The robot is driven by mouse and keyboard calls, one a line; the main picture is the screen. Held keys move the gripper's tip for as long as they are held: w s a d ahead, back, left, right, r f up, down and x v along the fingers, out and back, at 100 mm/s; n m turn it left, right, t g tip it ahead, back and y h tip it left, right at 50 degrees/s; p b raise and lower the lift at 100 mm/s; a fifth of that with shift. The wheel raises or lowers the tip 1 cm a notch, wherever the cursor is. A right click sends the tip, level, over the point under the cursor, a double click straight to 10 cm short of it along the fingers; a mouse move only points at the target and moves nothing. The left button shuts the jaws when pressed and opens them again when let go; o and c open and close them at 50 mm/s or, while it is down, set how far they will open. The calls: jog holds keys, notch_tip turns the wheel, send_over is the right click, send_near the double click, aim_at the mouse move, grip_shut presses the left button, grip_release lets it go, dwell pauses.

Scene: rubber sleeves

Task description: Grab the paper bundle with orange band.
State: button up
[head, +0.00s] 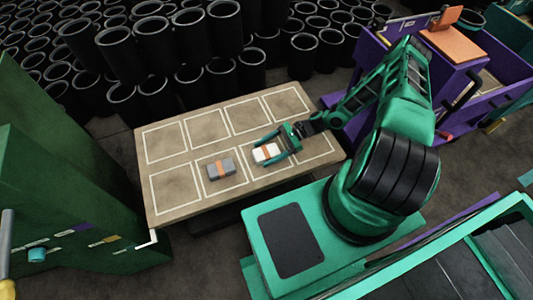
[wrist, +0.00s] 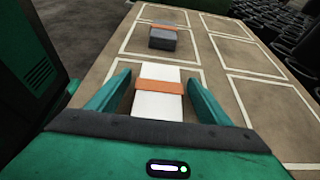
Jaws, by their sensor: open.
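The paper bundle, white with an orange band (head: 266,153), lies on the table in one of the marked squares. My gripper (head: 275,147) is open, with one finger on each side of the bundle. In the wrist view gaps show between the bundle and both fingers of my gripper (wrist: 157,92). The near end of the bundle is hidden behind the gripper body.
A grey block with an orange band (head: 221,169) lies in the square to the left; the wrist view shows it farther ahead (wrist: 163,38). The table (head: 190,210) has several empty squares. Black rubber sleeves (head: 155,95) stand behind it. A green cabinet (head: 60,190) stands left.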

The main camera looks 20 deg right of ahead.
jog(key=c, duration=1.2)
jog(key=shift+o, duration=0.2)
